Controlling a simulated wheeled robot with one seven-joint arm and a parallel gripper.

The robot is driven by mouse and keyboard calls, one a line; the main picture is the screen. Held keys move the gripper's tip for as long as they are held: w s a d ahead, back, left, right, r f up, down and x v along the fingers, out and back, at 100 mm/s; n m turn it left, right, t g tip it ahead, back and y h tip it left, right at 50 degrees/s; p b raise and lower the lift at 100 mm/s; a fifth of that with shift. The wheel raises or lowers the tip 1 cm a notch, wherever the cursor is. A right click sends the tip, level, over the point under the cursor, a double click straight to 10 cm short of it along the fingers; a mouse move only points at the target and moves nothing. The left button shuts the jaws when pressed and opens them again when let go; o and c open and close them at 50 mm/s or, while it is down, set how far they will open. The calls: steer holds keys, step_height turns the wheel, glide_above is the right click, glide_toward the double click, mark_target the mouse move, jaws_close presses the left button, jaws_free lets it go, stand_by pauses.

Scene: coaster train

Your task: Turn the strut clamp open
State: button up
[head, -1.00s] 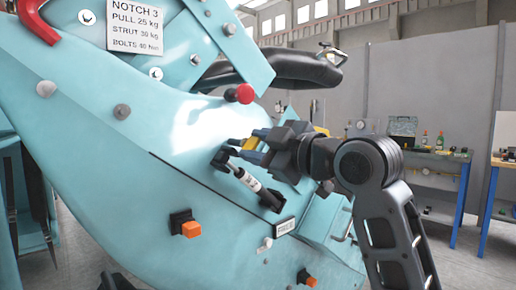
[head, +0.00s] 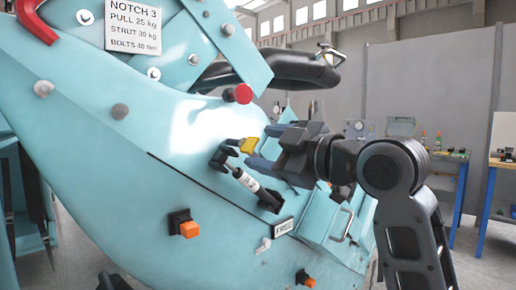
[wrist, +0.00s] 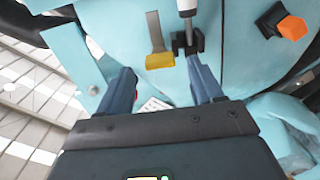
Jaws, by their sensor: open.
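The strut clamp has a yellow grip (head: 249,145) at the upper end of the strut (head: 247,182), on the teal car body. The strut is a white and black rod lying at a slant. My gripper (head: 264,147) is open and empty, just right of the yellow grip. In the wrist view its two blue-grey fingers (wrist: 163,85) stand apart, with the grip beyond and between them, seemingly not touching.
A red knob (head: 243,93) is above the clamp. Orange-capped fittings (head: 189,229) and a small label plate (head: 284,228) are below. A black padded bar (head: 270,70) runs above my gripper. Workbenches (head: 440,165) stand at the back right.

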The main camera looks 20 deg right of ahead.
steer(key=shift+v, duration=2.3)
